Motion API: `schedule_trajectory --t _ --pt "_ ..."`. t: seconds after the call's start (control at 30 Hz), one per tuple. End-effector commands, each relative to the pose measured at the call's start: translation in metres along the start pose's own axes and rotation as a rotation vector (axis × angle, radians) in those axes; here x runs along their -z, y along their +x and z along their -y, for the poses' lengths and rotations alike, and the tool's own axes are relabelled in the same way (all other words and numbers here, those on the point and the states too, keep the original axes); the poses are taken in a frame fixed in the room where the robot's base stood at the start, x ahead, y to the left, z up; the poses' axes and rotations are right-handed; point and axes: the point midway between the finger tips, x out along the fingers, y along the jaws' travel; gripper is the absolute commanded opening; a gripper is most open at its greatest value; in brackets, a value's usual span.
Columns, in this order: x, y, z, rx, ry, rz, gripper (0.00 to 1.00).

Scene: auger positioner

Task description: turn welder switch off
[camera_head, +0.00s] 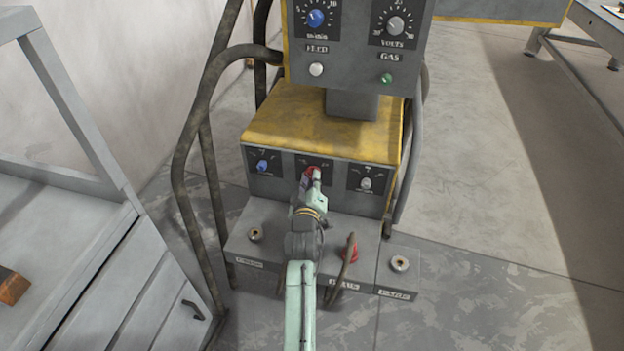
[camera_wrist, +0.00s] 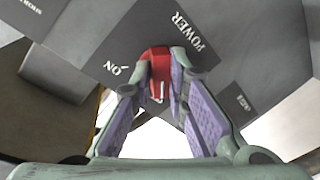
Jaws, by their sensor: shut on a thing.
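The welder (camera_head: 328,128) stands on the floor with a yellow top and a grey front panel. Its red switch (camera_head: 313,170) sits in the middle of the lower panel, partly hidden by my gripper (camera_head: 310,181). In the wrist view the red switch (camera_wrist: 157,66) lies between the two fingertips of my gripper (camera_wrist: 160,72), which is shut on it. The words POWER and ON show on the dark plate (camera_wrist: 143,32) around the switch. The word OFF cannot be clearly made out.
A blue knob (camera_head: 262,166) is left of the switch and a grey knob (camera_head: 366,183) right of it. The upper control box (camera_head: 352,55) overhangs behind. A red plug with a cable (camera_head: 350,250) is below. A grey cabinet (camera_head: 110,275) stands left; open floor lies right.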

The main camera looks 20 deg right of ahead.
Motion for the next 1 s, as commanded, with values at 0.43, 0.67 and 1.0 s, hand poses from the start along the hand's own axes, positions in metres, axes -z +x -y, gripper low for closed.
schedule_trajectory --t 0.43,0.67,1.0 --pt "0.0 0.0 0.0 -0.001 -0.002 0.001 0.29" --pt "0.0 0.0 0.0 0.0 -0.001 0.0 0.35" --pt "-0.001 -0.022 0.001 0.001 -0.001 0.001 0.35"
